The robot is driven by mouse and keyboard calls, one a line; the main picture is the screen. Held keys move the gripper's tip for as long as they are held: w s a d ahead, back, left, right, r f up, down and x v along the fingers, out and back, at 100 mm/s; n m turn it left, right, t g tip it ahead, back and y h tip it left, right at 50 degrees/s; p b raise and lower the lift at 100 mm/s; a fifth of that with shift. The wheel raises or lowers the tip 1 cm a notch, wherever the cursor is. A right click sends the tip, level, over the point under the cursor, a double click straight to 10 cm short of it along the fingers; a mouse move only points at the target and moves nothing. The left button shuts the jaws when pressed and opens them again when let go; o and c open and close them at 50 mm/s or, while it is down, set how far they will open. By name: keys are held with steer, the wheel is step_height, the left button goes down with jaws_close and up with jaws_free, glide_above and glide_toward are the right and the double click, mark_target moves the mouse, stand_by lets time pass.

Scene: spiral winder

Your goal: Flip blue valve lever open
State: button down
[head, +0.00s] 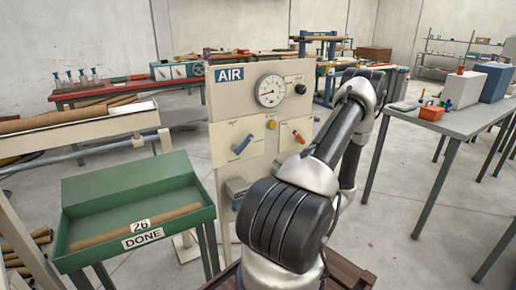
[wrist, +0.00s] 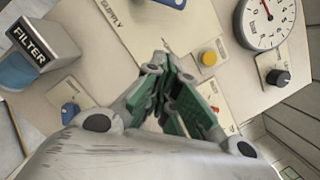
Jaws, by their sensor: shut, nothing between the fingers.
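The blue valve lever (head: 243,144) sits on a cream plate on the left of the air panel (head: 230,105), slanting up to the right. In the wrist view a blue lever (wrist: 170,3) shows only in part, cut off at the top edge near the "SUPPLY" lettering. My gripper (wrist: 159,60), with green finger pads, is shut and empty in front of the panel. Its fingertips point toward the plate below the blue lever, apart from it in the picture; I cannot tell the depth gap. In the head view the gripper is hidden behind my arm.
A red lever (head: 298,137), a yellow button (head: 272,125), a gauge (head: 270,90) and a black knob (head: 300,89) share the panel. A filter box (wrist: 42,38) and a small blue knob (wrist: 69,112) are close by. A green tray (head: 75,192) stands left, a grey table (head: 450,122) right.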

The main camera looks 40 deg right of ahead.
mark_target(244, 145)
steer(key=w+r, duration=0.1)
steer(key=w, duration=0.2)
steer(key=w+a+r, duration=0.1)
steer(key=w+r, duration=0.1)
steer(key=w, duration=0.2)
steer(key=w+a+r, duration=0.1)
steer(key=w, duration=0.2)
steer(key=shift+w+r, duration=0.25)
steer(key=shift+r, duration=0.15)
